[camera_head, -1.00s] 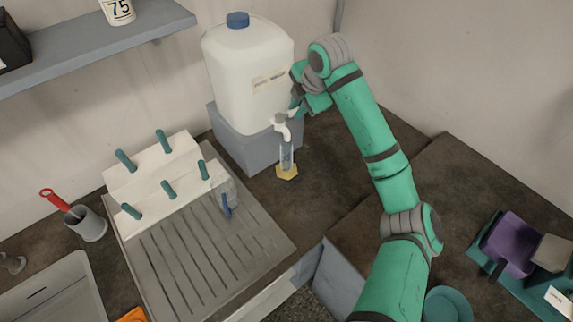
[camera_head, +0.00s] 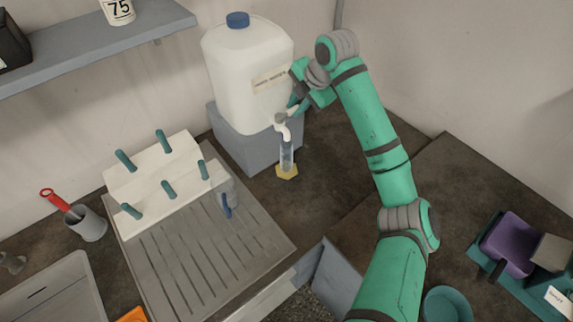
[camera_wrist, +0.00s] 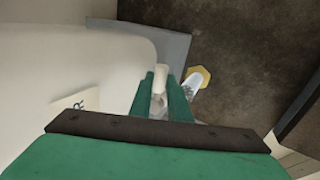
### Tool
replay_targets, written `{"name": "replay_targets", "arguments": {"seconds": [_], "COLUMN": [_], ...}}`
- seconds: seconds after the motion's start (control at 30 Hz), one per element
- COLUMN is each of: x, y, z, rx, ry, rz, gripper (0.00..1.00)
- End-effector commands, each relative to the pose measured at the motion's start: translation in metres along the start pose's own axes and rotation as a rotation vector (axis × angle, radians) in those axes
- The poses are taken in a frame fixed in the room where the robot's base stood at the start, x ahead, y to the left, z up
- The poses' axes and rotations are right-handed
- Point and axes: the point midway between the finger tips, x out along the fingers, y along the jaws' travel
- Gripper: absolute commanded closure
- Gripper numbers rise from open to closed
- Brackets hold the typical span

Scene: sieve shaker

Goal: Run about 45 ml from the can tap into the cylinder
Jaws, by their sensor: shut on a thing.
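The white can (camera_head: 245,85) with a blue cap stands on a grey block. Its white tap (camera_head: 282,125) is low on the front, facing the dark worktop. The clear cylinder (camera_head: 286,155) stands upright on a yellow foot right below the spout. It also shows in the wrist view (camera_wrist: 193,82), just right of my fingers. Its liquid level is too small to read. My gripper (camera_head: 296,105) is at the tap, beside the can. In the wrist view my gripper (camera_wrist: 161,98) has its two green fingers closed on the white tap lever (camera_wrist: 160,77).
A grooved draining board (camera_head: 190,260) with a pegged white rack (camera_head: 155,180) lies left of the cylinder. A blue-handled clear vessel (camera_head: 226,195) stands by the rack. A purple scoop-like container (camera_head: 508,243) sits far right. The worktop right of the cylinder is clear.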

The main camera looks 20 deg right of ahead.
Motion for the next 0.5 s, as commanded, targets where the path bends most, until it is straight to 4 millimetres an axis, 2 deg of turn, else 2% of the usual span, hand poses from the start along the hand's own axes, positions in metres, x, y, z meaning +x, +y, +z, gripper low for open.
{"name": "replay_targets", "arguments": {"seconds": [0.17, 0.5], "x": [-0.0012, -0.0058], "y": [0.0010, -0.0078], "z": [0.0001, -0.0043], "rx": [0.016, 0.190], "ry": [-0.013, -0.101], "rz": [0.007, 0.007], "gripper": [1.00, 1.00]}}
